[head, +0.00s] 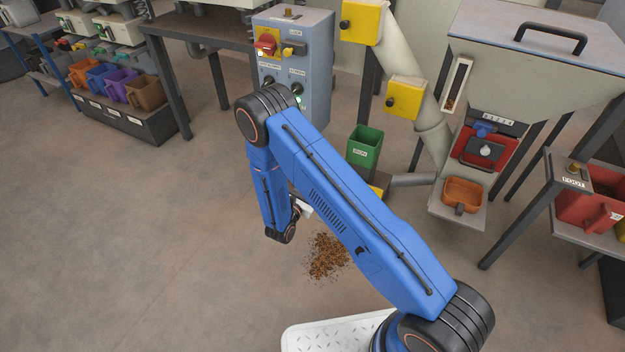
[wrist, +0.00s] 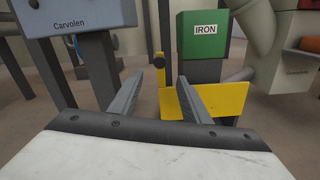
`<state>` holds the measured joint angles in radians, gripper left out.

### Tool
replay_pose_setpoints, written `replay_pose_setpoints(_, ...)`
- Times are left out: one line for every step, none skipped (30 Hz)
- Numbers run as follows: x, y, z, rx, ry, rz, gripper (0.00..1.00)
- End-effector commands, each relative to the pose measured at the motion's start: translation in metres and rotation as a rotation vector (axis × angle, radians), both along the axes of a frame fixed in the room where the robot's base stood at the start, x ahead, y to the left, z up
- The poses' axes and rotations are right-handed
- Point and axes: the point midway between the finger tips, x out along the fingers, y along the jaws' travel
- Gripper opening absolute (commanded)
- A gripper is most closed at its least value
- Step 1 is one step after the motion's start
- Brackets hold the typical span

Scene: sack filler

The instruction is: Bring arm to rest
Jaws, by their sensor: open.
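My arm is bent in the middle of the head view, its blue links rising from the lower right and folding down. In the head view my gripper is mostly hidden behind the arm, with only a small pale part showing. In the wrist view my gripper (wrist: 178,95) is open, its two grey fingers apart with nothing between them. Past the fingers are a yellow plate (wrist: 232,100) and a green bin (wrist: 203,48) labelled IRON. I cannot tell whether the fingers touch anything.
A grey control cabinet (head: 310,45) stands behind my arm. The green bin also shows in the head view (head: 364,146). A hopper machine (head: 540,45) with an orange scoop (head: 462,193) stands at right. Brown granules (head: 328,257) lie on the floor. The floor at left is clear.

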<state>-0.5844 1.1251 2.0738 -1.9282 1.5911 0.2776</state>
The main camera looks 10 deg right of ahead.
Motion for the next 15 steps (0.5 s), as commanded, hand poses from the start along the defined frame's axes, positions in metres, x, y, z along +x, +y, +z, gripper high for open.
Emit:
replay_pose_setpoints(0.0,0.0,0.0,0.0,0.0,0.0,0.43)
replay_pose_setpoints(0.0,0.0,0.0,0.0,0.0,0.0,0.43)
replay_pose_setpoints(0.0,0.0,0.0,0.0,0.0,0.0,0.43)
replay_pose_setpoints(0.0,0.0,0.0,0.0,0.0,0.0,0.43)
replay_pose_setpoints(0.0,0.0,0.0,0.0,0.0,0.0,0.43)
replay_pose_setpoints(0.0,0.0,0.0,0.0,0.0,-0.001,0.43)
replay_pose_setpoints(0.0,-0.001,0.002,0.001,-0.001,-0.003,0.43)
replay_pose_setpoints(0.001,-0.002,0.003,0.003,-0.003,-0.006,0.43)
replay_pose_setpoints(0.001,-0.003,0.007,0.006,-0.005,-0.015,0.43)
replay_pose_setpoints(0.001,-0.005,0.011,0.009,-0.008,-0.023,0.43)
replay_pose_setpoints(0.002,-0.008,0.016,0.013,-0.011,-0.034,0.43)
replay_pose_setpoints(0.002,-0.013,0.024,0.019,-0.016,-0.053,0.43)
replay_pose_setpoints(0.002,-0.017,0.031,0.026,-0.02,-0.069,0.43)
replay_pose_setpoints(0.002,-0.022,0.038,0.033,-0.023,-0.088,0.43)
replay_pose_setpoints(0.001,-0.028,0.049,0.044,-0.03,-0.112,0.43)
